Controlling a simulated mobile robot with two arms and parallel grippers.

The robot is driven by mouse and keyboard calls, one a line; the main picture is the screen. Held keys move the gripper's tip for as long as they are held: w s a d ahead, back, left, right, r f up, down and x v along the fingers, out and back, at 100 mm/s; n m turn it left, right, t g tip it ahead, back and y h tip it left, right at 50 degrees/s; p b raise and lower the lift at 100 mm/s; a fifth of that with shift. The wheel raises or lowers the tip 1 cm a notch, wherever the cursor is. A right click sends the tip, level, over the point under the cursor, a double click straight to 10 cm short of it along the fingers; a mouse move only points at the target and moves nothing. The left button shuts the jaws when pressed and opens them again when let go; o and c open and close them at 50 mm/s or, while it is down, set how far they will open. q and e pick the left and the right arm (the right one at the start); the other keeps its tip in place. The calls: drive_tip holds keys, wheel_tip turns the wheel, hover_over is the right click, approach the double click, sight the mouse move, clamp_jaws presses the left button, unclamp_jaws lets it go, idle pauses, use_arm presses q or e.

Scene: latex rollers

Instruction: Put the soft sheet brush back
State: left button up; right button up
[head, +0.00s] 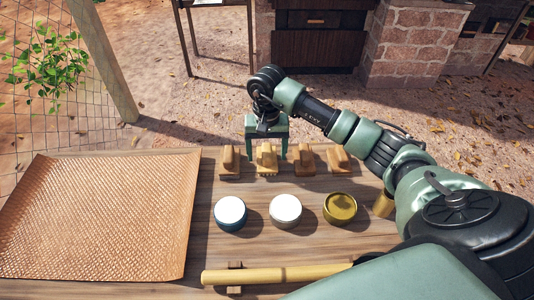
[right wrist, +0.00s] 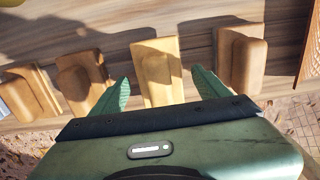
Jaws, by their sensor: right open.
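A row of several small wooden brushes stands along the far edge of the wooden table (head: 257,188). From the left in the head view they are a brown one (head: 229,163), a paler yellow one (head: 266,161), and two more brown ones (head: 304,162) (head: 338,159). I cannot tell by sight which is the soft sheet brush. My right gripper (head: 267,150) is open above the pale yellow brush, one finger to each side. In the right wrist view the pale brush (right wrist: 156,75) lies between the spread fingertips (right wrist: 161,77), with gaps on both sides. My left gripper is not in view.
A textured orange-tan sheet (head: 100,215) covers the table's left part. Three round tins stand mid-table: blue-sided (head: 230,212), white-topped (head: 285,210) and gold (head: 340,207). A bamboo pole (head: 275,275) lies along the near edge. Neighbouring brushes stand close beside the gripper.

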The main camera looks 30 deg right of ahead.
sight(267, 151)
wheel_tip(267, 151, up, 11)
drive_tip(key=b, duration=0.1)
drive_tip(key=shift+r, duration=0.1)
idle(0.3)
